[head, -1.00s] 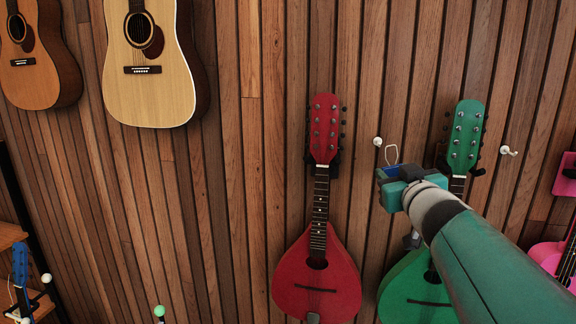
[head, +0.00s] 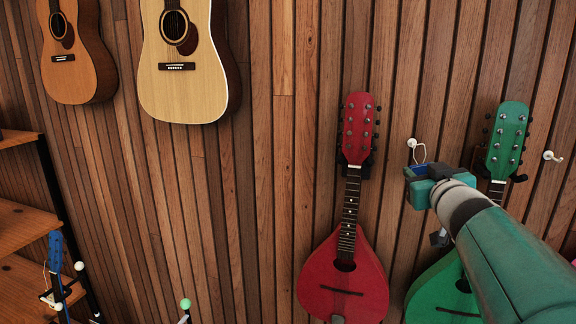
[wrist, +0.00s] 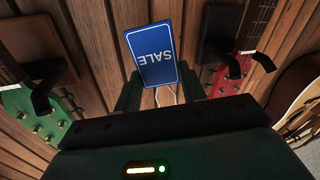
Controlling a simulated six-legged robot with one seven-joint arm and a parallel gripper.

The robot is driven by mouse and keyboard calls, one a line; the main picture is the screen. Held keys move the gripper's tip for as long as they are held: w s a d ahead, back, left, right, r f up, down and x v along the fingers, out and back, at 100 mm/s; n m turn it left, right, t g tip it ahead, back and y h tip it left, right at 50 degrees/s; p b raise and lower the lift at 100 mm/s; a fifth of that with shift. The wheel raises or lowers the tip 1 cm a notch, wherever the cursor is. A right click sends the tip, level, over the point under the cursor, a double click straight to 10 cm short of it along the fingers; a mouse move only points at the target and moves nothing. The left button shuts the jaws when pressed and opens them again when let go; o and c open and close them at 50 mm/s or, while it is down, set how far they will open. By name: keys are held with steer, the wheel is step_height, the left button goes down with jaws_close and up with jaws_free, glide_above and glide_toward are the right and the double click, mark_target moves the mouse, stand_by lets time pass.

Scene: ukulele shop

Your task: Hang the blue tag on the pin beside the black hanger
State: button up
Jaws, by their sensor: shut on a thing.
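The blue tag (wrist: 155,55), printed SALE, is gripped between the fingers of my gripper (wrist: 160,92) in the wrist view. In the head view only a sliver of the tag (head: 419,170) shows above my gripper (head: 420,186). Its thin white string loop (head: 418,152) stands up close to a white pin (head: 412,143) on the slatted wall. I cannot tell whether the loop is around the pin. Black hangers hold the red mandolin (head: 342,278) and the green mandolin (head: 440,290); one hanger (wrist: 45,88) shows at left in the wrist view, another (wrist: 235,62) at right.
Another white pin (head: 549,156) is right of the green mandolin. Two acoustic guitars (head: 183,70) hang upper left. Wooden shelves (head: 25,220) with a small blue instrument (head: 55,252) stand at left. The wall between shelves and red mandolin is mostly bare.

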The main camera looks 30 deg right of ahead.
steer(key=shift+w+d+f, duration=0.15)
steer(key=shift+w+d, duration=0.7)
steer(key=shift+d, duration=0.05)
steer(key=shift+w+d+f, duration=0.1)
steer(key=shift+w+d, duration=0.7)
steer(key=shift+d, duration=0.05)
steer(key=shift+w+d+f, duration=0.4)
steer(key=shift+w, duration=0.05)
steer(key=o, duration=1)
steer(key=v, duration=1.3)
steer(key=shift+s+a, duration=0.2)
steer(key=shift+s, duration=0.15)
